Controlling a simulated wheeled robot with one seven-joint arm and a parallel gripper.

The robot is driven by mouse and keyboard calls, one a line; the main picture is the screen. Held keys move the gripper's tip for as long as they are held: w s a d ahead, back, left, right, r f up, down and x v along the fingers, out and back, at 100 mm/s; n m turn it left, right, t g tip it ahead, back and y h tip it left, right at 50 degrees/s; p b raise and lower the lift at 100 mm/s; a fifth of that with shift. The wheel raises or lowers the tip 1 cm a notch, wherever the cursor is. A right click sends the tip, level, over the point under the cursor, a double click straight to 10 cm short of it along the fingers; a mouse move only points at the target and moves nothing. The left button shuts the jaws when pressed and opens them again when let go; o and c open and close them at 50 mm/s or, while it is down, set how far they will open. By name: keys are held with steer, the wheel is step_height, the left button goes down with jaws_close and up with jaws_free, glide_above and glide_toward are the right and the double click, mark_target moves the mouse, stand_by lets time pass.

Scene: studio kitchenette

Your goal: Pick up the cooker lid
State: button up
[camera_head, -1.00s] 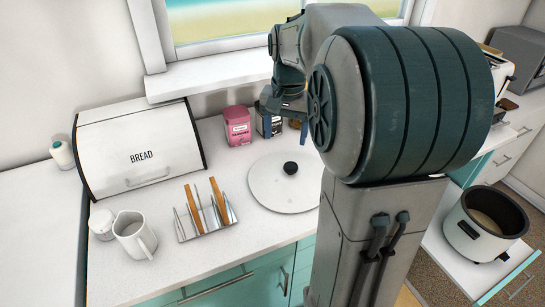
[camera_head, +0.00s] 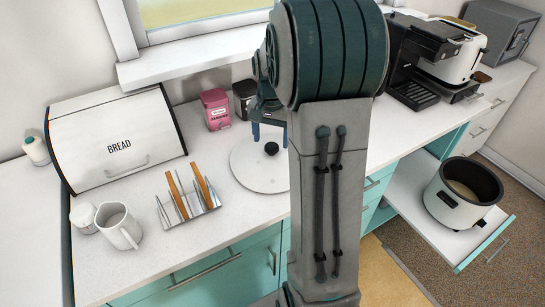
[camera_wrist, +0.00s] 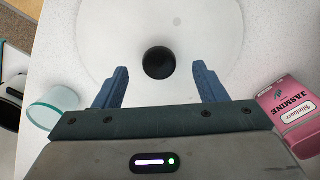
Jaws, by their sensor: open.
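The cooker lid (camera_head: 252,177) is a round pale disc with a black knob (camera_head: 271,148), lying flat on the white counter. My arm hides its right part in the head view. In the wrist view the lid (camera_wrist: 105,40) fills the upper middle, and its knob (camera_wrist: 159,62) sits centred just beyond the gap between my fingertips. My gripper (camera_wrist: 160,75) is open and empty, with its two blue fingers on either side of the gap. In the head view my gripper (camera_head: 268,130) is over the back of the lid, near the knob. The cooker (camera_head: 455,208) stands open on a pulled-out shelf at right.
A pink jasmine tin (camera_head: 216,110) and a dark tin (camera_head: 243,97) stand behind the lid. A toast rack (camera_head: 190,209), a jug (camera_head: 119,226) and a bread bin (camera_head: 117,140) are to its left. A coffee machine (camera_head: 415,65) is at right.

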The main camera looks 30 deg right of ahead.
mark_target(272, 145)
steer(key=shift+d+f, duration=0.1)
steer(key=shift+f, duration=1.85)
steer(key=c, duration=1.4)
steer(key=shift+r, duration=0.1)
